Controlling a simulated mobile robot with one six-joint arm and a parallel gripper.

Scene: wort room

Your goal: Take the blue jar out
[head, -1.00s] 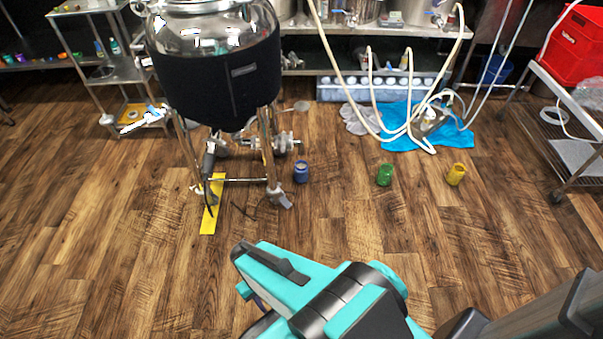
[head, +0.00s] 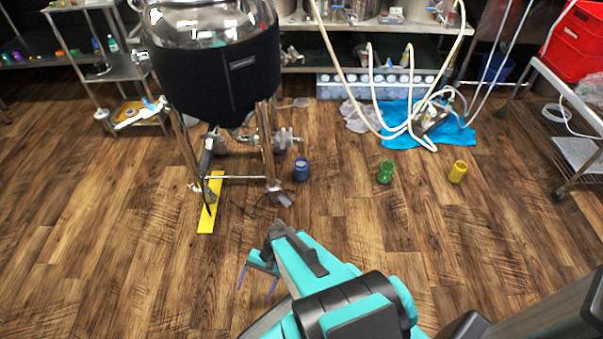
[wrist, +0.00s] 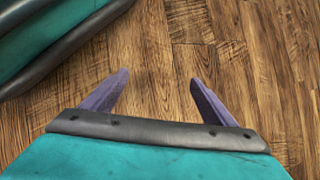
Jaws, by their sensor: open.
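The blue jar (head: 301,170) stands upright on the wooden floor, just right of the front leg of the steel kettle (head: 215,60). Nothing covers it in the head view. My gripper (head: 256,284) is lower and nearer to me, left of the jar, and well apart from it. In the wrist view my gripper (wrist: 156,88) has its two fingers spread, with only bare floor between and beyond them. The jar does not show in the wrist view.
A green jar (head: 385,173) and a yellow jar (head: 457,172) stand to the right. A yellow strip (head: 211,203) lies under the kettle's legs. A blue cloth (head: 400,138) with hoses lies behind. A wire cart (head: 575,150) stands at far right. The front floor is clear.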

